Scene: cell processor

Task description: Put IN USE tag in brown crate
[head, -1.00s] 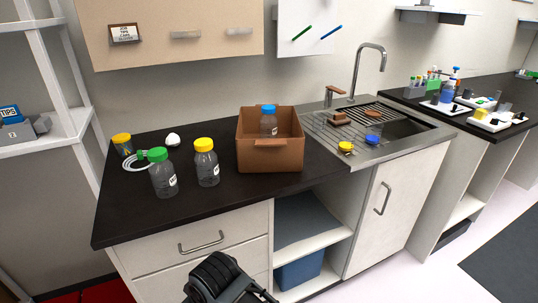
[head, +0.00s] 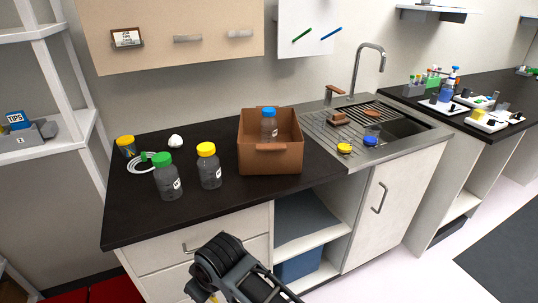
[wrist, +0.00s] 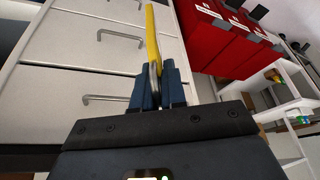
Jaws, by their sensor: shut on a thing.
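The brown crate (head: 270,161) stands open on the black counter, left of the sink. A clear bottle with a blue cap (head: 269,124) stands inside it. In the wrist view, my gripper (wrist: 155,88) is shut on a thin yellow piece (wrist: 153,38), likely the IN USE tag, seen nearly edge-on with no readable lettering. The piece sticks out beyond the fingertips. In the head view, my arm is low in front of the drawers, below and left of the crate. Only a small bit of yellow (head: 213,298) shows there, and my fingertips are hidden.
A green-capped bottle (head: 167,178) and a yellow-capped bottle (head: 209,168) stand left of the crate. A yellow-capped jar (head: 126,146) stands behind them. The counter's front right part is clear. Drawers (wrist: 70,60) and red bins (wrist: 215,35) show in the wrist view.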

